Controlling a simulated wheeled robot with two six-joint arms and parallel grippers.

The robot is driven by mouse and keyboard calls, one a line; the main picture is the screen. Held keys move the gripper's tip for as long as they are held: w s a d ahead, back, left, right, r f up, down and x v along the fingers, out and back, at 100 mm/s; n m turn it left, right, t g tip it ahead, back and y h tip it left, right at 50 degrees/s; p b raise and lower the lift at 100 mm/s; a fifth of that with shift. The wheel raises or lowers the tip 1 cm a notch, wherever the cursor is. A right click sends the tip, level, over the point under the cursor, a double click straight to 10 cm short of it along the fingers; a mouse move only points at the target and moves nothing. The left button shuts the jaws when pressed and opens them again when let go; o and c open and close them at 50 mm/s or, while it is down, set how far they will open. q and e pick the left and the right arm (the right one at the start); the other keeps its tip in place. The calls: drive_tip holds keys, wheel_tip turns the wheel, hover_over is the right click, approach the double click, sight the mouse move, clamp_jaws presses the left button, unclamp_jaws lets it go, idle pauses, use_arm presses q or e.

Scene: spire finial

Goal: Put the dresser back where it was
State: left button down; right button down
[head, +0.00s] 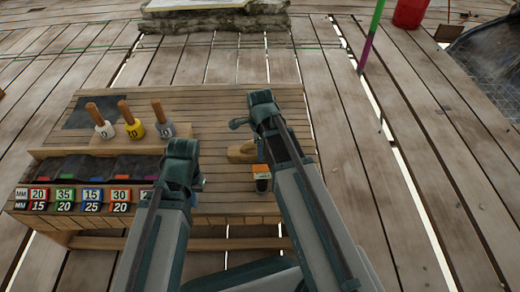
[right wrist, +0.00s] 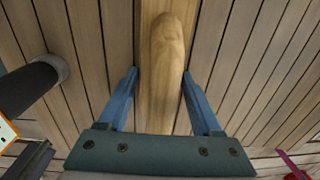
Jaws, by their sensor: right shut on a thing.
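The dresser, a pale wooden piece with a rounded end, shows in the right wrist view (right wrist: 166,50) and partly in the head view (head: 240,152), low over or on the slatted bench (head: 225,105). My right gripper (right wrist: 160,73) is shut on it, with a blue finger along each side. In the head view my right arm hides part of the dresser and most of that gripper. My left gripper (head: 201,182) is at the bench's front part, left of the dresser. Its fingers are mostly hidden behind my wrist, so its opening does not show.
Wooden-handled tools with white (head: 104,130), yellow (head: 134,129) and grey (head: 163,129) heads stand on the bench's left side. Numbered bins (head: 85,196) line the front left. An orange-topped dark block (head: 262,178) is near my right arm. The bench's back right is clear.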

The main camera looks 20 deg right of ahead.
drive_tip(key=shift+c, duration=0.3)
unclamp_jaws()
drive_tip(key=r+p, duration=1.2)
drive_tip(key=shift+s+a+r, duration=0.1)
drive_tip(key=shift+s+r, duration=0.05)
drive_tip(key=shift+s, duration=0.15)
drive_tip(key=shift+s+a, duration=0.1)
drive_tip(key=shift+a, duration=0.05)
use_arm(q)
wheel_tip(320, 180, up, 12)
use_arm(e)
drive_tip(key=s+a+n, duration=0.6)
drive_tip(key=n, duration=0.6)
drive_tip(key=s+a+n+h, duration=0.1)
drive_tip(key=s+a+n, duration=0.5)
drive_tip(key=n, duration=0.7)
drive_tip(key=shift+s+g, duration=0.25)
drive_tip(key=shift+g, duration=0.15)
use_arm(q)
drive_tip(key=shift+a, duration=0.1)
use_arm(e)
drive_tip(key=shift+a, duration=0.1)
